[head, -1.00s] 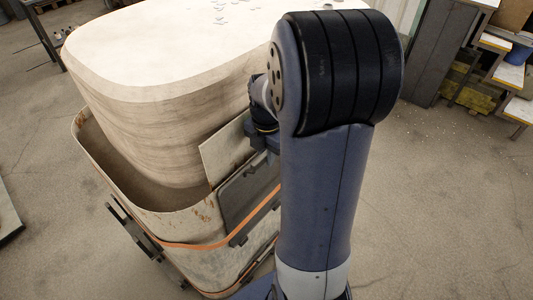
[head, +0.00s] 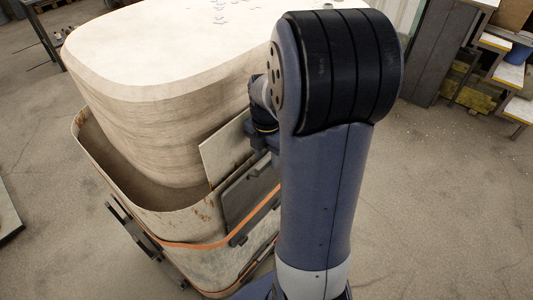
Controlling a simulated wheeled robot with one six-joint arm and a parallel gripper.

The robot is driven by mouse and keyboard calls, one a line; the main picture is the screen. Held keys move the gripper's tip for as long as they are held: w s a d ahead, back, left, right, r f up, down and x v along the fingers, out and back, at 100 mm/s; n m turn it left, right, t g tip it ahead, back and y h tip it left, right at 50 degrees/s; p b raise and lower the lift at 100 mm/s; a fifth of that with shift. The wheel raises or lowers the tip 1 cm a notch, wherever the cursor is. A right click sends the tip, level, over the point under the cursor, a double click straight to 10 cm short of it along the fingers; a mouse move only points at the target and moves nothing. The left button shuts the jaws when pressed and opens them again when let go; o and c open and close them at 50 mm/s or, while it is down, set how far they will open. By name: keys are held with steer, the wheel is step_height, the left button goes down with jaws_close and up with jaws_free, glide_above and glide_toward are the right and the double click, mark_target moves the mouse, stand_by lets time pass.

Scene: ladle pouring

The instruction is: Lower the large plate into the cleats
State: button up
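A dark grey plate (head: 249,193) stands tilted against the outside of the pale vessel, partly hidden by my arm. A lighter beige plate (head: 224,146) rises behind it, above the vessel's rim. Dark cleats show at the orange band; one (head: 239,239) is at the grey plate's lower edge. I cannot tell whether the plate is seated in them. Part of my gripper (head: 262,142) shows beside the top of the plates, left of my arm. Its fingertips are hidden, so its grip cannot be seen.
The pale vessel (head: 95,150) holds a large beige rounded block (head: 150,125) and has an orange band (head: 195,245) around it. A dark rail (head: 135,228) stands off its left side. Shelves and boxes (head: 500,75) are at the back right. The floor (head: 445,200) at right is clear.

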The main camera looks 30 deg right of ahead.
step_height(320, 180, up, 11)
steer(key=p, duration=0.9)
step_height(320, 180, down, 11)
steer(key=b, duration=0.9)
steer(key=shift+r, duration=0.25)
step_height(320, 180, up, 8)
steer(key=p, duration=0.6)
stand_by(1.8)
